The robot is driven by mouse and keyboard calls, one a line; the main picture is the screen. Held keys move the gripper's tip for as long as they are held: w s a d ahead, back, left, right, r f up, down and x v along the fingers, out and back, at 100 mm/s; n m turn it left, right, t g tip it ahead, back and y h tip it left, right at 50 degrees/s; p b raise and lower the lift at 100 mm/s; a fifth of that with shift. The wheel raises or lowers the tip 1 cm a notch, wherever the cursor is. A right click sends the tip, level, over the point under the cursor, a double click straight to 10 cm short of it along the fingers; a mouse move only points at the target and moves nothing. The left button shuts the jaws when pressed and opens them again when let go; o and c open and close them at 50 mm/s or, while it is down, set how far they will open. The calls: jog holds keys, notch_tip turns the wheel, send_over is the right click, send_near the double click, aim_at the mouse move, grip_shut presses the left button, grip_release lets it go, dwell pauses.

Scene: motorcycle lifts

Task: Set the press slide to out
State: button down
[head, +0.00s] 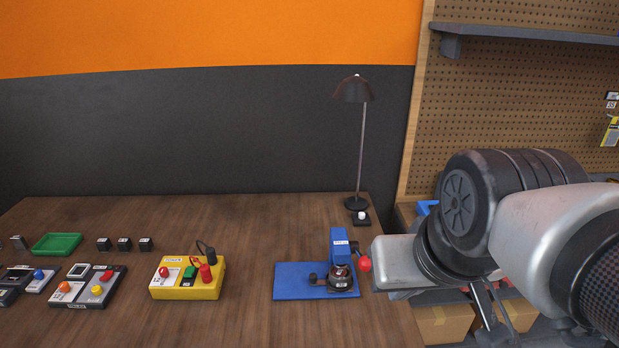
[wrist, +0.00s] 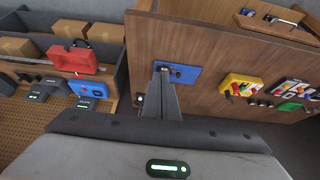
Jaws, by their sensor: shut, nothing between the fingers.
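The press is a blue base plate (head: 290,282) with an upright blue column (head: 340,247), on the right part of the wooden bench. A red ball handle (head: 365,264) sticks out at the column's right. A dark round part (head: 341,278) sits below the column, and a small dark knob (head: 313,279) is to its left. Whether that knob is the slide is unclear. In the wrist view the blue press (wrist: 187,72) is just beyond my fingertips, partly hidden by them. My gripper (wrist: 164,68) is shut and empty; contact with the press cannot be told.
A yellow box (head: 187,292) with buttons stands left of the press. Grey button panels (head: 88,288), a green tray (head: 56,244) and small black blocks (head: 124,244) lie farther left. A lamp (head: 354,90) stands behind the press. Bare wood separates the yellow box and press.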

jog(key=c, duration=2)
grip_release()
jog(key=shift+w+r, duration=0.15)
jog(key=shift+w, duration=0.1)
jog(key=shift+o, duration=0.3)
jog(key=w+a+r+g+b, duration=0.1)
jog(key=w, duration=0.5)
jog(key=shift+w+a+r+n+y, duration=0.2)
jog(key=shift+w+a+n+y, duration=0.1)
jog(key=shift+w+a+n, duration=0.1)
jog(key=n+g+b, duration=0.2)
jog(key=g+b, duration=0.1)
jog(key=g, duration=0.2)
send_over(313, 275)
notch_tip(313, 275, down, 11)
notch_tip(313, 275, down, 18)
jog(key=shift+r, duration=0.2)
grip_shut()
